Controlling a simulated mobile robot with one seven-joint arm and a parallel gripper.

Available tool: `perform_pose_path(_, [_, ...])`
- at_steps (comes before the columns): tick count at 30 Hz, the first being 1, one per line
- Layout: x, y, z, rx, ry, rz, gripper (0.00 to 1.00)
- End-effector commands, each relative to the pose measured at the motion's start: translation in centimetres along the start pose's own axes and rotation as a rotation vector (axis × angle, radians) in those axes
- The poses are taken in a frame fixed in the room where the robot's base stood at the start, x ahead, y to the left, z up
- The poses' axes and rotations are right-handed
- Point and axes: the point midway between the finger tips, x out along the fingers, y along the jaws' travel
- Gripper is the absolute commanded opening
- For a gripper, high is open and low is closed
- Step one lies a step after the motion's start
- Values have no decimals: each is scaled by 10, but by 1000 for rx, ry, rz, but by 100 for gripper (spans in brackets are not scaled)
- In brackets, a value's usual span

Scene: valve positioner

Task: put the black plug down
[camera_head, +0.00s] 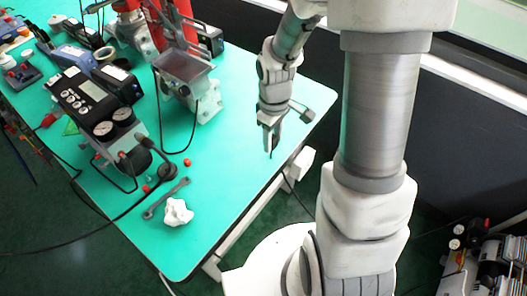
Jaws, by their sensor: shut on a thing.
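My gripper (271,143) points down over the right part of the green table (235,110), near its right edge. Its fingers are shut on the black plug (271,152), which shows only as a small dark tip at the fingertips. The fingers hide most of it. I cannot tell whether the plug touches the table or hangs just above it.
A valve positioner (85,95) with gauges and a black cable stands at the left. The green surface around my gripper is clear.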

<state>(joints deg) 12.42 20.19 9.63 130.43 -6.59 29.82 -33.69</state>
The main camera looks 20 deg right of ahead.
Motion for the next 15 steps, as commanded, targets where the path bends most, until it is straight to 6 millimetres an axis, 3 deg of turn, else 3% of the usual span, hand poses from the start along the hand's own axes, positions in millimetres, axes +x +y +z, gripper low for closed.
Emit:
perform_pose_path(6, [14,-11,-20,-1,0,1,0])
perform_pose_path(10, [24,-12,-21,0,-1,-1,0])
perform_pose_path(15, [50,-12,-20,2,-2,-2,0])
